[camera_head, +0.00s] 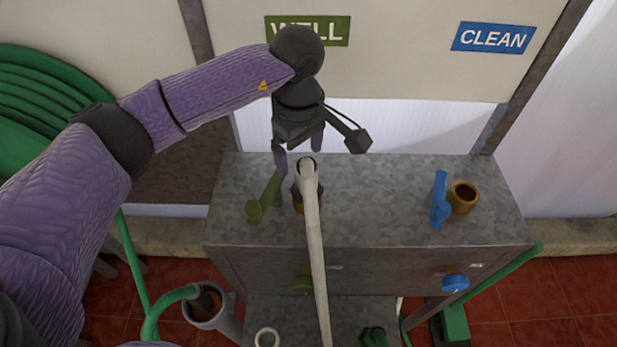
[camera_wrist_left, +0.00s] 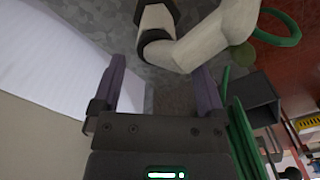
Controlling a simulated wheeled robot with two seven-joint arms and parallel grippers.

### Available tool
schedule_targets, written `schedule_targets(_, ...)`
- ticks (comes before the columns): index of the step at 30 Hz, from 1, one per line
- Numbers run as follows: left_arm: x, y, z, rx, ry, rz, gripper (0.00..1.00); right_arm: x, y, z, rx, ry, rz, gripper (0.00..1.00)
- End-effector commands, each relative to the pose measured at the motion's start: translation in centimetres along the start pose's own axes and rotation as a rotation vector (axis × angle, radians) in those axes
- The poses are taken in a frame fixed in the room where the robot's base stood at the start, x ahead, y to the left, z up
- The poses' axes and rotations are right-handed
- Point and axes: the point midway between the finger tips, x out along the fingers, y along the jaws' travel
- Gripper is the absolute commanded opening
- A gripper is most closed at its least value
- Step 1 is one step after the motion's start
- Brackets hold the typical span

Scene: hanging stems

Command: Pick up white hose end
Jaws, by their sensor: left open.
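The white hose (camera_head: 313,240) rises from the bottom of the head view onto the grey metal cabinet top. Its hose end (camera_head: 307,172) is at a fitting below the green WELL sign, with a dark collar around it. My left gripper (camera_head: 298,156) is open just above and behind this end. In the left wrist view the white hose end (camera_wrist_left: 157,35) shows beyond the open fingers (camera_wrist_left: 162,72), roughly between them, and the hose bends away to the upper right. I cannot tell whether the fingers touch it. My right gripper is not in view.
A green lever (camera_head: 263,198) stands left of the hose end. A blue lever (camera_head: 439,200) and a brass fitting (camera_head: 463,197) stand at the right under the CLEAN sign (camera_head: 493,38). The cabinet top (camera_head: 375,200) between them is clear. A green hose coil (camera_head: 45,95) hangs at left.

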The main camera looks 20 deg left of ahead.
Motion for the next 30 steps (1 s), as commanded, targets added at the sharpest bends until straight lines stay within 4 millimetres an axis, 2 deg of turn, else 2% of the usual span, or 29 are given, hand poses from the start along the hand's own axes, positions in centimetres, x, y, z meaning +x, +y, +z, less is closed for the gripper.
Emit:
schedule_targets(9, 5.6, 0.5, 0.8, 0.001, -0.003, -0.001, 0.92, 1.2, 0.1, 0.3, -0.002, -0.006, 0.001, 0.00)
schedule_targets(15, 5.6, 0.5, 0.8, 0.001, -0.002, 0.003, 0.90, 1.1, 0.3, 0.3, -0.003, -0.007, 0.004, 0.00)
schedule_targets(27, 5.5, 0.5, 0.8, 0.001, -0.003, 0.003, 0.06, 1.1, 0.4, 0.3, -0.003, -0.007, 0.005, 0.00)
schedule_targets(28, 5.5, 0.5, 0.8, 0.001, -0.003, 0.003, 0.00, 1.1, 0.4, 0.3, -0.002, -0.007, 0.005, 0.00)
schedule_targets(30, 5.5, 0.5, 0.8, 0.001, -0.003, 0.004, 0.00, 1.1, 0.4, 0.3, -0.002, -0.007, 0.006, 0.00)
